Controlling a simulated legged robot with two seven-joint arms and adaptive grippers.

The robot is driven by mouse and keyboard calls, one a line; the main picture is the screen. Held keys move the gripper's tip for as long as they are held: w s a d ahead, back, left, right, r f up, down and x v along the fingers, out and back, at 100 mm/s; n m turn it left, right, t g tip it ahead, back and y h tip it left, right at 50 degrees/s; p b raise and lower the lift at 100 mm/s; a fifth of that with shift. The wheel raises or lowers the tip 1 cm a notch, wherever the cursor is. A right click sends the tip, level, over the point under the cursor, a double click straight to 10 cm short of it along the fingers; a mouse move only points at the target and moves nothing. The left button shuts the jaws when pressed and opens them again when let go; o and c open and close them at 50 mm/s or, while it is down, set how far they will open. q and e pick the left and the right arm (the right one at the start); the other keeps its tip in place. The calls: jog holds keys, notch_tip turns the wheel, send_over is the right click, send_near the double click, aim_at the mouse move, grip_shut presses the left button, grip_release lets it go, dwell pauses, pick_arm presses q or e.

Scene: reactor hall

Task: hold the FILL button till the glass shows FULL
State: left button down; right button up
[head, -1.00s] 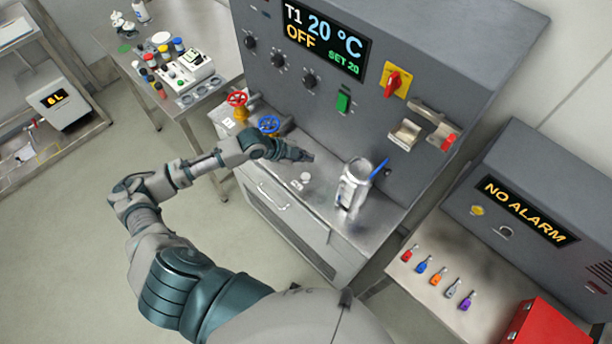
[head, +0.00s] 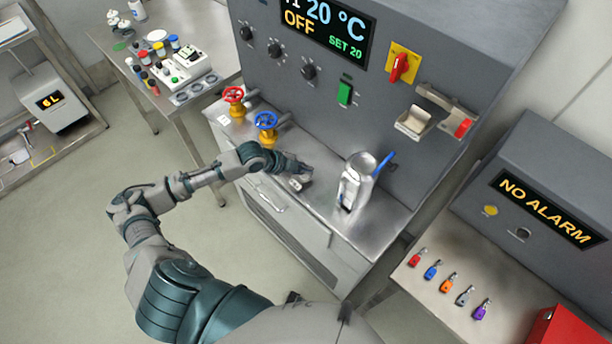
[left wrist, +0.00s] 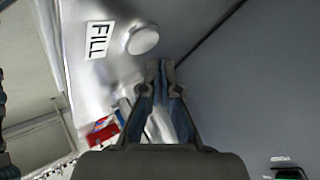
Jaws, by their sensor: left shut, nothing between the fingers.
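The FILL label (left wrist: 99,40) and a pale round button (left wrist: 143,40) beside it show in the left wrist view. My left gripper (left wrist: 160,66) is shut and empty, its tips just to the lower right of the button in that view. I see no contact, and cannot tell the height gap. In the head view my left gripper (head: 307,171) is over the bench top at the button and covers most of it; the small label (head: 295,184) shows in front. A metal vessel (head: 357,185) with a dark slot in its side stands to the right; no FULL is readable. My right gripper is out of view.
A red valve wheel (head: 234,95) and a blue valve wheel (head: 265,120) stand left of my gripper on the bench. The grey panel (head: 330,120) rises behind. Bare bench lies between gripper and vessel.

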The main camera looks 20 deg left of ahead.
pick_arm(q)
jog(key=shift+a, duration=0.15)
jog(key=shift+a+f, duration=0.1)
jog(key=shift+a, duration=0.45)
jog(key=shift+d, duration=0.5)
jog(key=shift+a+f, duration=0.35)
jog(key=shift+a, duration=0.15)
jog(key=shift+d, duration=0.2)
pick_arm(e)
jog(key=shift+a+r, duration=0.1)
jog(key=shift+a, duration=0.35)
pick_arm(q)
jog(key=shift+f, duration=0.1)
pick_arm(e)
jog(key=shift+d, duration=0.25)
pick_arm(q)
jog(key=shift+s+f, duration=0.1)
jog(key=shift+f, duration=0.15)
dwell(1.9)
